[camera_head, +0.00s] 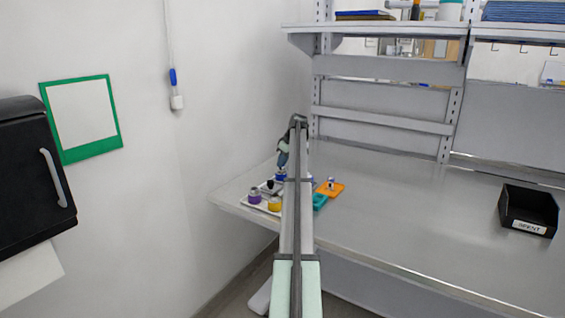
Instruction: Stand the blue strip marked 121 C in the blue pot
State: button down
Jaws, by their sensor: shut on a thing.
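My gripper (282,165) is at the far left of the bench, pointing down just above the blue pot (281,177). It is small and partly behind my own arm. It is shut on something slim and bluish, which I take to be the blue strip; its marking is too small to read. I cannot tell whether the strip's lower end is inside the pot or above it. The blue pot stands among other small pots, its right side close to my arm.
A purple pot (255,196) and a yellow pot (274,204) stand on a pale tray, with a dark item (269,186) beside them. An orange tray (330,190) and a teal block (319,201) lie right of my arm. A black bin (528,211) stands far right; the bench between is clear.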

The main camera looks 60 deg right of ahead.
jog(key=c, duration=1)
grip_release()
jog(key=shift+c, duration=0.2)
jog(key=shift+o, duration=0.4)
jog(key=o, duration=0.3)
jog(key=shift+o, duration=0.2)
jog(key=shift+r, duration=0.2)
jog(key=shift+r, duration=3.85)
